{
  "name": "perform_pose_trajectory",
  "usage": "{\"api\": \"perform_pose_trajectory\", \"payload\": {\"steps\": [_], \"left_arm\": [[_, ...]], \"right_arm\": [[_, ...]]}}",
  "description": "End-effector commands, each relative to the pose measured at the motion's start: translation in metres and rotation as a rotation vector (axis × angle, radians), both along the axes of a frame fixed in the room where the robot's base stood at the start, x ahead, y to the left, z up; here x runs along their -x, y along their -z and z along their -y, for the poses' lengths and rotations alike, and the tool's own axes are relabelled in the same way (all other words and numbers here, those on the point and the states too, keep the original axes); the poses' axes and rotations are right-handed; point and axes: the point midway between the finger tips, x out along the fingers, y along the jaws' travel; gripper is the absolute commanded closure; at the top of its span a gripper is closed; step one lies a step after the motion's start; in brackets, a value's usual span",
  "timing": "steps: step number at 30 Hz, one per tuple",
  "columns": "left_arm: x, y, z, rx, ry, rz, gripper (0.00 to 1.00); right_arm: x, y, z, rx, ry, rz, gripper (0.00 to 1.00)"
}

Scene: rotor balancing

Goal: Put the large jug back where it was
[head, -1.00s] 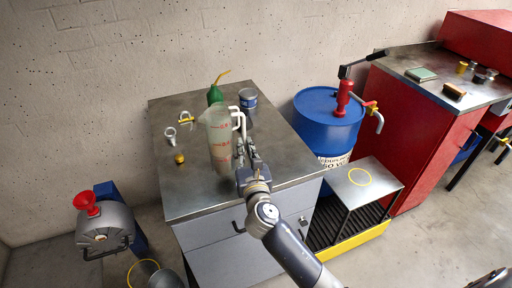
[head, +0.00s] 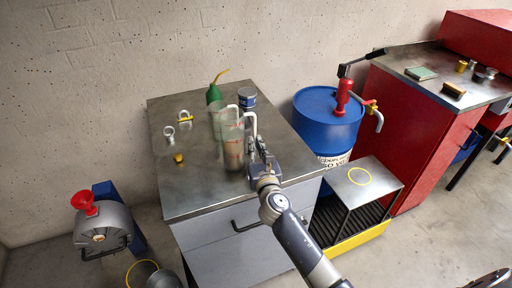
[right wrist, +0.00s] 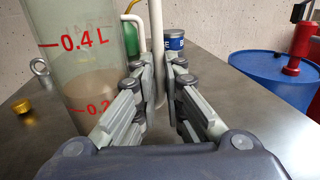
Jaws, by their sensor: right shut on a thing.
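The large jug (head: 233,150) is a clear, upright vessel with red marks, a white handle and brownish contents in its lower part. It is over the front half of the grey metal cabinet top (head: 200,195); I cannot tell whether its base touches. My right gripper (head: 262,155) is at its right side, shut on the handle. In the right wrist view the jug (right wrist: 85,65) fills the left, and the fingers (right wrist: 160,95) close around the white handle. A second clear jug (head: 217,112) with a white handle stands close behind it, partly hidden. My left gripper is out of view.
A green bottle (head: 213,94) and a blue-labelled can (head: 247,97) stand behind the jugs. Metal eye-shaped pieces (head: 169,132) and a brass piece (head: 178,159) lie left. A blue drum (head: 318,115) stands right of the cabinet. The front left cabinet top is clear.

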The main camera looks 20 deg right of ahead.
Motion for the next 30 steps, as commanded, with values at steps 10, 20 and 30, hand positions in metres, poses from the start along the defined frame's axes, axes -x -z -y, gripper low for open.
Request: {"api": "perform_pose_trajectory", "payload": {"steps": [10, 20, 30], "left_arm": [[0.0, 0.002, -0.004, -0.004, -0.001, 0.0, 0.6], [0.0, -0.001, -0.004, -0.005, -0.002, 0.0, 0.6], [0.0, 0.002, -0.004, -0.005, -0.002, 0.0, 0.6]], "right_arm": [[0.0, 0.002, 0.0, 0.0, 0.0, 0.0, 0.7], [0.013, 0.0, -0.002, 0.002, 0.0, -0.001, 0.7], [0.08, 0.001, -0.013, 0.001, 0.0, -0.002, 0.7]]}}
